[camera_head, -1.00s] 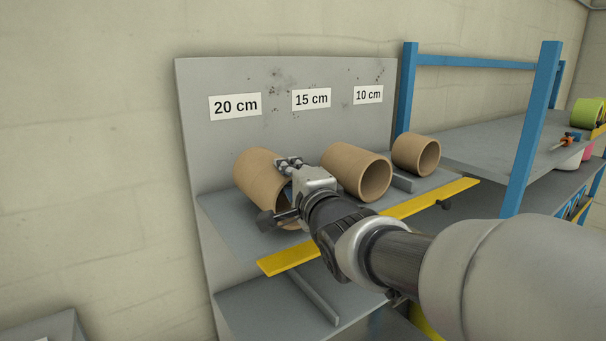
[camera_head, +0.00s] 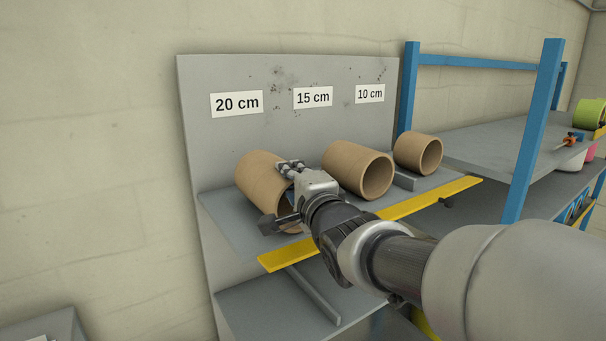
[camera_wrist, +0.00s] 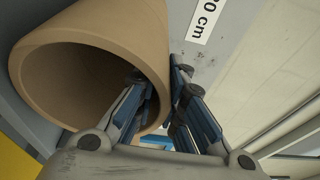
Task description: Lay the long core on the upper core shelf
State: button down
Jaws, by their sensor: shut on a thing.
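The long core (camera_head: 256,187), a brown cardboard tube, lies on its side at the left end of the grey upper shelf (camera_head: 221,219), below the 20 cm label. Its open end faces the front. It also fills the left of the wrist view (camera_wrist: 153,40). My gripper (camera_head: 284,193) is at the core's front right edge. In the wrist view my gripper (camera_wrist: 163,84) has one finger inside the core and one outside, shut on its wall. The core looks level and at shelf height; whether its underside touches the shelf is hidden.
Two shorter cores, a middle one (camera_head: 359,171) and a small one (camera_head: 418,153), lie to the right on the same shelf. Low grey dividers (camera_head: 405,182) separate places. A yellow strip (camera_head: 420,202) edges the front. A blue-post rack (camera_head: 533,130) stands at right. A lower shelf (camera_head: 258,306) looks empty.

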jog(key=shift+f, duration=0.15)
jog(key=c, duration=1.8)
grip_release()
jog(key=shift+o, duration=1.1)
jog(key=shift+f, duration=0.1)
jog(key=v, duration=1.2)
